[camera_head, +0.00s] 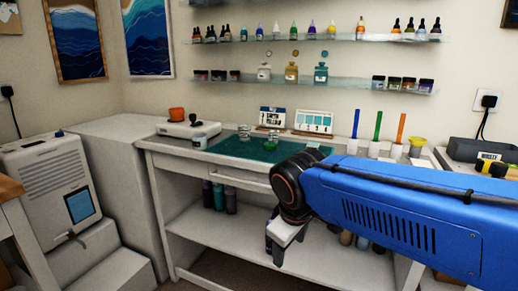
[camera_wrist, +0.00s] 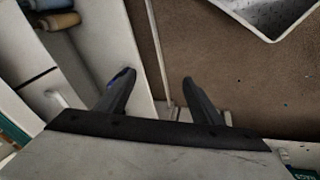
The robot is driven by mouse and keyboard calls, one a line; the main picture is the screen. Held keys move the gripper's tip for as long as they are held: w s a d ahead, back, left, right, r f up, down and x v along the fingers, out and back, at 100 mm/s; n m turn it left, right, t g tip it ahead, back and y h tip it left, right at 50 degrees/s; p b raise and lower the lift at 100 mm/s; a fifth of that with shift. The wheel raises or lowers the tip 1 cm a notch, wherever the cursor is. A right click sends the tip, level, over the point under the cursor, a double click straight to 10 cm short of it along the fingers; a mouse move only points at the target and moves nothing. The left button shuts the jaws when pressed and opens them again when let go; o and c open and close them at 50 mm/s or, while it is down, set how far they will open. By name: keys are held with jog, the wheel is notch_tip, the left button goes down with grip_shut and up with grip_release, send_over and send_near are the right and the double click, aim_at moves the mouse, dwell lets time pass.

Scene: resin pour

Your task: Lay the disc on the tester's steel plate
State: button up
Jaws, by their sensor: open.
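My gripper (camera_wrist: 156,80) is open in the wrist view, with nothing between its two dark fingers. It hangs above the brown floor beside a white shelf edge. I cannot pick out the disc in either view. A low pale device (camera_head: 190,130) with a black knob stands at the bench's back left and may be the tester. Its steel plate cannot be made out.
A pale tray (camera_wrist: 272,18) lies in the wrist view.

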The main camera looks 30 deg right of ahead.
jog(key=w+d+r+n+g+h, duration=0.1)
jog(key=w+r+n+h, duration=0.15)
jog(key=w, duration=0.25)
jog(key=w+d+r+n+h, duration=0.1)
jog(key=w+d+r+n, duration=0.15)
jog(key=w+n, duration=0.2)
jog(key=n+t+h, duration=0.2)
jog(key=n+h, duration=0.7)
jog(key=n, duration=0.1)
send_near(269, 144)
jog(key=x, duration=0.3)
jog(key=shift+w+d+y, duration=0.15)
jog(key=shift+w+y, duration=0.1)
jog(key=shift+s+x, duration=0.2)
jog(key=shift+x, duration=2.45)
jog(key=c, duration=1.2)
jog(key=shift+c, duration=0.2)
